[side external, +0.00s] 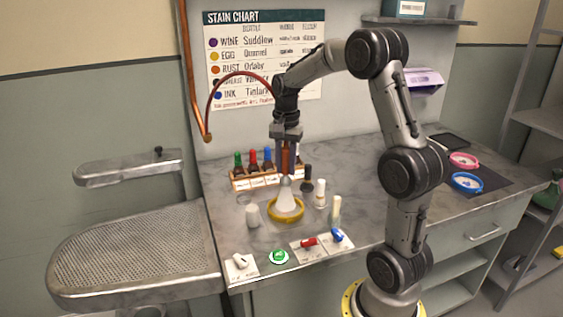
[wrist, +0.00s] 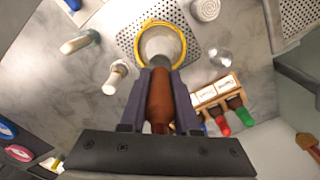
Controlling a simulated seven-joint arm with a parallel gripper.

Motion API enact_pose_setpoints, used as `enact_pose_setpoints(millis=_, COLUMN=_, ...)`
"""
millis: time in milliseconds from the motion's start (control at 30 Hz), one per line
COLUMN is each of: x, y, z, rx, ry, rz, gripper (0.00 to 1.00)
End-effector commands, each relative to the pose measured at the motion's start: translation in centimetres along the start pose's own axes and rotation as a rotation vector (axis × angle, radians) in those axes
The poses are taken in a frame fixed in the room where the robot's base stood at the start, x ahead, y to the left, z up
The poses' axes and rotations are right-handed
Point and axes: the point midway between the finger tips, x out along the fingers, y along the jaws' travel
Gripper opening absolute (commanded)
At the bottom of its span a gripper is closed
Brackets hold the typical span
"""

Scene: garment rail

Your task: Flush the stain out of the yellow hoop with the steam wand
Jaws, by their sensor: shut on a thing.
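My gripper (side external: 286,168) points straight down and is shut on the brown handle of the steam wand (wrist: 160,100). A red-brown hose loops from the wand side up to the wall pipe. The yellow hoop (side external: 286,220) lies on a perforated metal plate, directly below the wand's nozzle. A whitish cone, apparently steam, spreads from the nozzle down into the hoop. The hoop (wrist: 160,22) also shows in the wrist view beyond my fingertips (wrist: 160,72). I cannot make out a stain; the cone and wand cover much of the cloth.
Small bottles, including a white one (side external: 320,192), stand close right of the hoop. A bottle rack (side external: 254,181) is behind it. Pink (side external: 464,160) and blue (side external: 467,182) hoops lie far right.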

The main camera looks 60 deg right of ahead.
Motion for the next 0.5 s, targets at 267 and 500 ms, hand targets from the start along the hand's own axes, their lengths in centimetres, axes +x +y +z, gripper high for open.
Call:
enact_pose_setpoints(millis=267, x=2.8, y=0.0, z=0.1, rx=0.000, ry=-0.001, rz=0.001, gripper=0.00)
enact_pose_setpoints(millis=500, x=4.3, y=0.0, z=0.1, rx=0.000, ry=0.000, rz=0.000, gripper=0.00)
